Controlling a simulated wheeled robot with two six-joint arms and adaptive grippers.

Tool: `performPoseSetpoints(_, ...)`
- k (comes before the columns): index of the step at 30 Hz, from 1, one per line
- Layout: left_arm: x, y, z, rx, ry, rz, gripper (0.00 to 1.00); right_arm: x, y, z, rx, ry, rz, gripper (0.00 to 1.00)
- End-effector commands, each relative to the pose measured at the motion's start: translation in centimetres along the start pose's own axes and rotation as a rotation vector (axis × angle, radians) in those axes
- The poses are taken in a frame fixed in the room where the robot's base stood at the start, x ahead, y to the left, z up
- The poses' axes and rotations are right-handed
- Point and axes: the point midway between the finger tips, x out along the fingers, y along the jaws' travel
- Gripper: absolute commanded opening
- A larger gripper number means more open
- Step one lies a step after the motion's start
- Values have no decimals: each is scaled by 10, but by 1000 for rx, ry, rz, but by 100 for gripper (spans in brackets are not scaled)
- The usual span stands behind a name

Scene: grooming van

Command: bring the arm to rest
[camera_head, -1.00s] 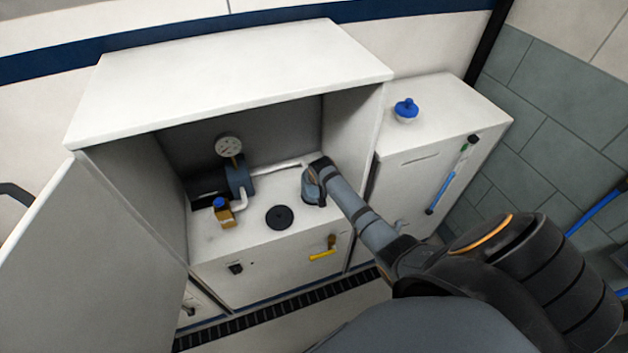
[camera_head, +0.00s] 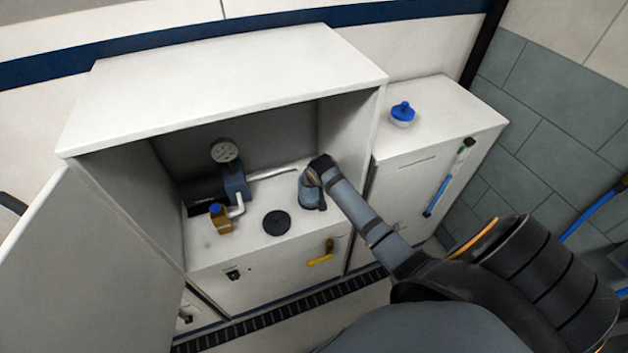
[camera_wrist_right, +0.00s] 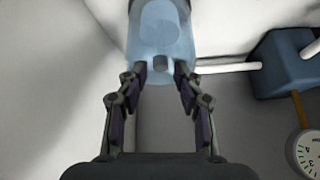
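My right arm reaches from the lower right into the open white cabinet (camera_head: 225,90). Its wrist end is bent downward above the right part of the inner white deck, and the fingers cannot be made out in the head view. In the right wrist view my right gripper (camera_wrist_right: 161,72) has its two fingers apart. A translucent blue canister (camera_wrist_right: 160,35) lies just beyond the fingertips, with a small dark knob between them. Gaps show on both sides of the knob, so nothing looks clamped. My left gripper is out of view.
The deck holds a blue-grey pump (camera_head: 235,184), a gauge (camera_head: 225,151), a brass valve with blue cap (camera_head: 220,218) and a black disc (camera_head: 276,222). A yellow lever (camera_head: 321,260) is on the front. A blue-lidded jar (camera_head: 403,113) tops the right cabinet. An open door (camera_head: 85,265) stands left.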

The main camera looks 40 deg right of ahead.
Motion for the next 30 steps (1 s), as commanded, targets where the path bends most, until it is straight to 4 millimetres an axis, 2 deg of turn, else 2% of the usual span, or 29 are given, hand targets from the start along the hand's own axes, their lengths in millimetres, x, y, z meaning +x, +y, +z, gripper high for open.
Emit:
performPoseSetpoints(3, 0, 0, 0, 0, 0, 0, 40, -25, 0, 3, -1, -6, -2, 44)
performPoseSetpoints(8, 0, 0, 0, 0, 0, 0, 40, -46, -1, 2, 1, -5, -2, 44)
performPoseSetpoints(21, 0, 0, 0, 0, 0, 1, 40, -52, -2, 3, -2, -6, -2, 44)
performPoseSetpoints(23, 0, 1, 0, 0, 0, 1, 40, -54, -4, 13, -23, -16, -6, 44)
performPoseSetpoints(26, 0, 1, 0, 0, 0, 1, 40, -67, -9, 49, -102, -54, -20, 44)
performPoseSetpoints(30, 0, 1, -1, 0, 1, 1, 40, -97, -13, 105, -235, -111, -44, 44)
